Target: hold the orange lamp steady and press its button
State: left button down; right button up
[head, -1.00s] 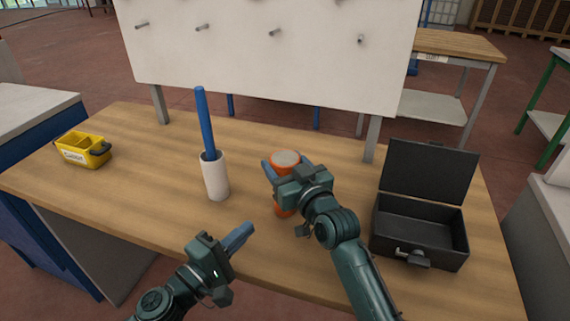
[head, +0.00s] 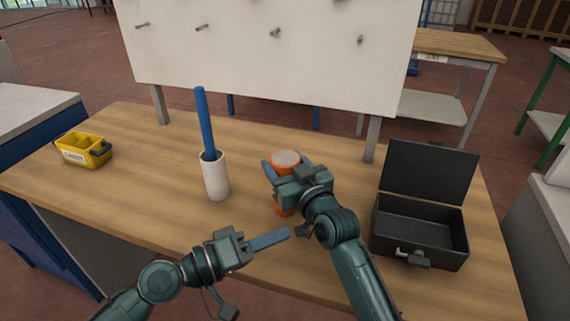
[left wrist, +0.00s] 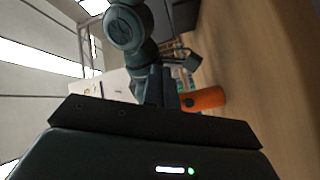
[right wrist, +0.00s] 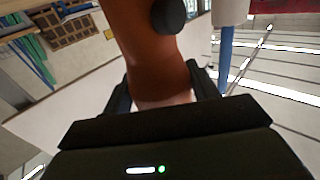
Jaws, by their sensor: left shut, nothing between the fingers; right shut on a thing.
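The orange lamp (head: 285,160) stands upright on the wooden table, its pale round top showing in the head view. My right gripper (head: 282,172) is shut around its upper part and hides its middle. In the right wrist view the orange body (right wrist: 150,60) sits between the fingers, with a dark round knob, apparently the button (right wrist: 168,15), on its side. My left gripper (head: 287,233) is shut and empty, below the lamp near the table's front edge, apart from it. In the left wrist view the lamp (left wrist: 203,99) lies just beyond the fingers, with a dark spot on its side.
A white cup (head: 215,177) with a blue rod (head: 205,120) stands left of the lamp. An open black case (head: 420,228) is at the right. A yellow bin (head: 82,150) is at the far left. A white pegboard (head: 270,60) rises behind.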

pick_arm(q)
jog(key=m+y, duration=0.2)
jog(key=m, duration=0.1)
jog(key=a+f+m+g+y, duration=0.1)
jog(key=m+y, duration=0.1)
jog(key=m, duration=0.1)
jog(key=w+a+f+m+y, duration=0.1)
jog(key=m+y, duration=0.1)
jog(key=m, duration=0.1)
jog(key=shift+a+f+g+y, duration=0.2)
jog(key=shift+g+y, duration=0.1)
jog(key=shift+w+a+m+y, duration=0.3)
jog(key=shift+w+a+y, duration=0.1)
jog(key=shift+w+a, duration=0.1)
jog(key=shift+w+d, duration=0.45)
jog(key=shift+w, duration=0.9)
jog(key=shift+w+d, duration=0.45)
jog(key=shift+w, duration=0.95)
jog(key=shift+w+d, duration=0.45)
jog(key=shift+w, duration=0.9)
jog(key=shift+w, duration=0.1)
